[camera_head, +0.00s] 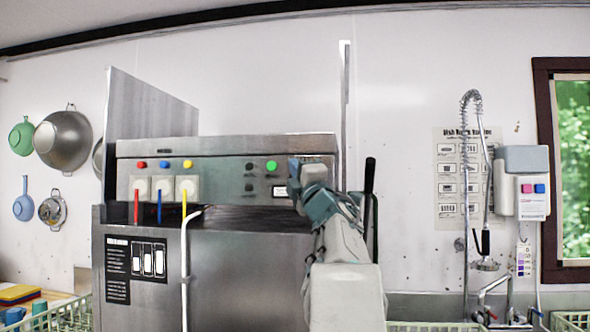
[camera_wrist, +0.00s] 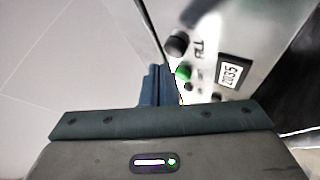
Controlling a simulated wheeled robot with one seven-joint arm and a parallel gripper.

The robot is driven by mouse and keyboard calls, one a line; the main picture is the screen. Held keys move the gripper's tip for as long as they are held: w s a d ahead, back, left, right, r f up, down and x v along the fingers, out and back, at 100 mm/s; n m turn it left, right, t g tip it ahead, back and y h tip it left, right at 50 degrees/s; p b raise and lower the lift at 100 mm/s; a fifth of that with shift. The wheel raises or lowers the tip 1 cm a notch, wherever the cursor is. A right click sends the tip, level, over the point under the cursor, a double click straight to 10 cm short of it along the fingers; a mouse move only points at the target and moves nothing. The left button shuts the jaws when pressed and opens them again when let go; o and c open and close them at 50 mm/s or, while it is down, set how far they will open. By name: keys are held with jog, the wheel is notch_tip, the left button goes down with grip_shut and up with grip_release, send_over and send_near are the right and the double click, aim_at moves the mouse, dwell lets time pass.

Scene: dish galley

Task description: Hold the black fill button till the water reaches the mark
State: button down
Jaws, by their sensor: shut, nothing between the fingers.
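The black fill button (camera_wrist: 178,43), labelled FILL, shows in the wrist view near the panel edge, just above the green light (camera_wrist: 184,72). In the head view my gripper (camera_head: 292,172) stands in front of the panel's right end and hides the button. The green light (camera_head: 271,165) shows just left of the gripper there. My gripper's fingers (camera_wrist: 155,73) are shut and empty. In the wrist view they lie below and left of the button, apart from it in the picture; I cannot tell the depth gap. I cannot make out the water or its mark.
The steel machine's panel (camera_head: 225,150) carries red, blue and yellow knobs, white boxes with coloured tubes, and black buttons (camera_head: 250,167). A small display (camera_wrist: 234,71) sits beside the green light. A sprayer (camera_head: 485,265) hangs at right. Racks stand low at both sides.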

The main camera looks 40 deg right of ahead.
jog(key=s+a+b, duration=0.2)
jog(key=s+a, duration=0.1)
jog(key=shift+s+a, duration=0.1)
jog(key=shift+a, duration=0.25)
dwell(0.3)
jog(key=w+a+f+m+g, duration=0.1)
jog(key=a+f+m+g, duration=0.35)
jog(key=f, duration=0.65)
jog(key=a+f+m+g+y, duration=0.1)
jog(key=a+f+m+g, duration=0.3)
jog(key=f, duration=0.6)
jog(key=w+a+f+m+g, duration=0.1)
jog(key=a+f+m+g, duration=0.3)
jog(key=f, duration=0.7)
jog(key=s+a+f+m+g+y, duration=0.2)
jog(key=s+a+f+g, duration=0.2)
jog(key=s+a+f, duration=0.4)
jog(key=s+a+f+m+g+y, duration=0.2)
jog(key=s+a+f+g+y, duration=0.1)
jog(key=s+a+f, duration=0.5)
jog(key=s+f+g, duration=0.1)
jog(key=s+f, duration=0.2)
jog(key=f, duration=0.4)
jog(key=shift+a+f, duration=0.3)
jog(key=shift+f, duration=0.1)
